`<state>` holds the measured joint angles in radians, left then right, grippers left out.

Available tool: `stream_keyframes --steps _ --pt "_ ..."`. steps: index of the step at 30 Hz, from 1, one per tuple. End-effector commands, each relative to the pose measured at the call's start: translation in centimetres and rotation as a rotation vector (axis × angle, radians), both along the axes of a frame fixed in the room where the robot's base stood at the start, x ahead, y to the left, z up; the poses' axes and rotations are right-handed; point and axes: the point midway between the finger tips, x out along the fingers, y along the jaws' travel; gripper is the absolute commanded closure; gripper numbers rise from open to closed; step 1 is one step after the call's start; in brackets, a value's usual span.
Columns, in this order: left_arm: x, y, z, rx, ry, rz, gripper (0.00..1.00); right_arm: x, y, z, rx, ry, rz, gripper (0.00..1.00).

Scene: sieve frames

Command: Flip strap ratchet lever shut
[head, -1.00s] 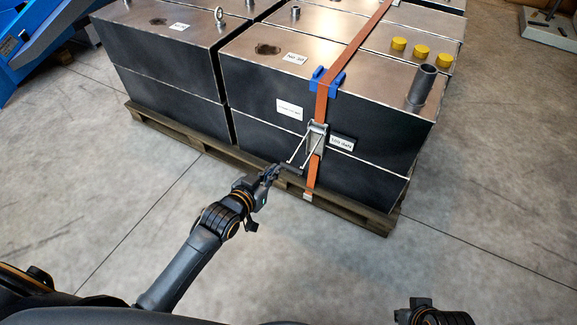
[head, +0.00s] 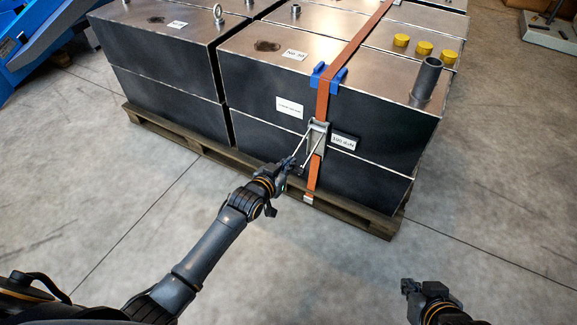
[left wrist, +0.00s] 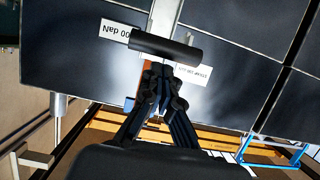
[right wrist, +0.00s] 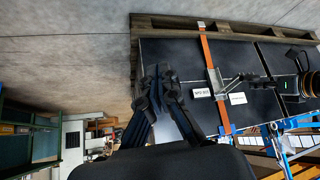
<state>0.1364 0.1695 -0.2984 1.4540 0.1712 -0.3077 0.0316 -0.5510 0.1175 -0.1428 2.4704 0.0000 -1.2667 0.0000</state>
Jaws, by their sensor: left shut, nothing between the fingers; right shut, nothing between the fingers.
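The orange strap (head: 322,100) runs over the dark metal boxes and down their front face. Its ratchet (head: 318,128) sits on that face, with the lever (head: 309,149) sticking out toward me, not folded flat. The lever's black grip bar (left wrist: 165,45) crosses the left wrist view just beyond the fingertips. My left gripper (head: 287,166) is shut and empty at the lever's outer end; its fingertips (left wrist: 161,72) lie close to the bar, and I cannot tell whether they touch. My right gripper (head: 407,285) is shut and empty, away from the strap. The strap and ratchet (right wrist: 216,82) also show in the right wrist view.
The boxes stand on a wooden pallet (head: 355,214). Blue edge protectors (head: 326,80) sit under the strap at the top edge. A pipe stub (head: 427,78) and yellow caps (head: 423,49) stand on top. The concrete floor in front is clear.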

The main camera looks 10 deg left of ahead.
Motion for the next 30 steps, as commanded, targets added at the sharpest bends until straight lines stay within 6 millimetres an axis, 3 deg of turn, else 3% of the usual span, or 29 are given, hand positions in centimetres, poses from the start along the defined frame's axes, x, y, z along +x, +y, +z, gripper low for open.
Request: stream_keyframes --steps 17,30 --pt "-0.1 0.0 -0.4 -0.001 -0.003 0.0 1.0 0.7 0.3 0.3 0.009 -0.041 0.003 1.0" --pt "-0.2 0.6 -1.3 -0.011 -0.04 0.0 1.0 5.7 2.1 4.1 0.077 -0.347 0.025 1.0"
